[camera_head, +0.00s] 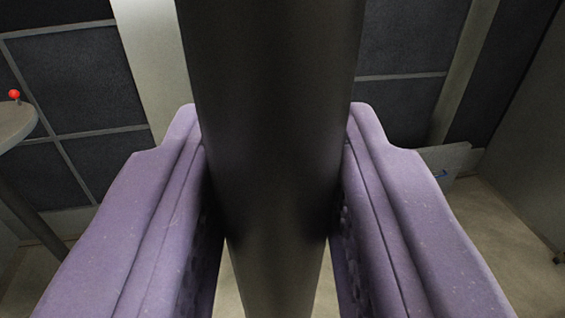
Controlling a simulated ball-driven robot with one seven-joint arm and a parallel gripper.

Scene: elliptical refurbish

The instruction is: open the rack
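My gripper (276,160) has two purple fingers, one on each side of the picture, with dark textured pads on their inner faces. A thick dark round bar (283,80) runs from top to bottom between the fingers, wider at the top and narrowing downward. The bar looks close against both pads around mid-height, with dark shading there. I cannot tell whether the fingers press on it. I cannot tell whether this bar belongs to the rack, and no rack is plainly recognisable. The bar hides the middle of the scene.
A round grey table (15,122) with a red ball (14,94) on a short stem stands at the left. A low grey piece with a small blue part (440,174) is at the right. Dark panelled walls close off the back. Beige floor (495,225) lies open at the right.

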